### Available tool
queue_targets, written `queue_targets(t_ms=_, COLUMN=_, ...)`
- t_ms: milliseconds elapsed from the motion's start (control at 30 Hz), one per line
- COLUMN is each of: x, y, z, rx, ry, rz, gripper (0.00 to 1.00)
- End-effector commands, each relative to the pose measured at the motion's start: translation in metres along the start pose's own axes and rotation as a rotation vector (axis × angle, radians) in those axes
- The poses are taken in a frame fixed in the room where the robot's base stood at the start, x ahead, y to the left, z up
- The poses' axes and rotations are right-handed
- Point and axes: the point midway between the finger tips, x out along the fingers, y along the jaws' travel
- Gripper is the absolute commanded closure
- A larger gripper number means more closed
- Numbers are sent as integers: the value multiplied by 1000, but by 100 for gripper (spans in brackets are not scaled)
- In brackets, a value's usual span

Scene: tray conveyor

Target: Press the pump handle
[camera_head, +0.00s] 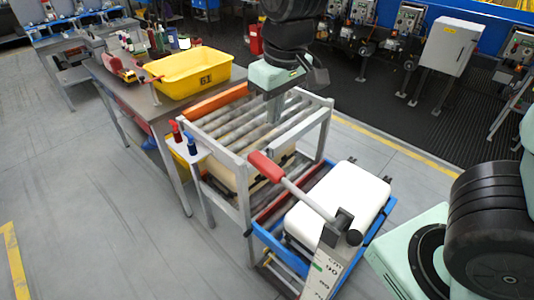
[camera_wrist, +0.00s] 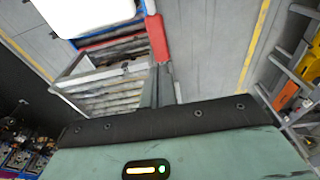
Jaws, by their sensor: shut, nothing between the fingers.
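The pump handle is a grey lever with a red grip (camera_head: 266,167). It slopes up and left from a dark pivot (camera_head: 345,222) on a marked grey post (camera_head: 330,262). My gripper (camera_head: 272,118) is over the roller rack, with its fingers pointing down, above the red grip in the head view. In the wrist view the shut fingertips (camera_wrist: 158,68) end close to the red grip (camera_wrist: 157,38), which lies just beyond them. The fingers are empty. I cannot tell whether they touch the grip.
A white block (camera_head: 350,195) sits in a blue-framed lift (camera_head: 378,238) beside the roller rack (camera_head: 243,205). Red and blue small handles (camera_head: 183,138) stand at its left. A yellow bin (camera_head: 190,72) is on the table behind. Floor at left is clear.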

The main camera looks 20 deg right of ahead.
Motion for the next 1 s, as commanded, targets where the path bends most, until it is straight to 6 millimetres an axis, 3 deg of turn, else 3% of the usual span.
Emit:
queue_targets(t_ms=167, x=21, y=0, z=1, rx=0, ry=-7, rz=1, gripper=100)
queue_targets(t_ms=600, x=106, y=0, z=2, rx=3, ry=-7, rz=0, gripper=100)
queue_targets(t_ms=800, x=128, y=0, z=1, rx=2, ry=-4, rz=0, gripper=100)
queue_targets(t_ms=1000, x=137, y=0, z=1, rx=1, ry=-1, rz=0, gripper=100)
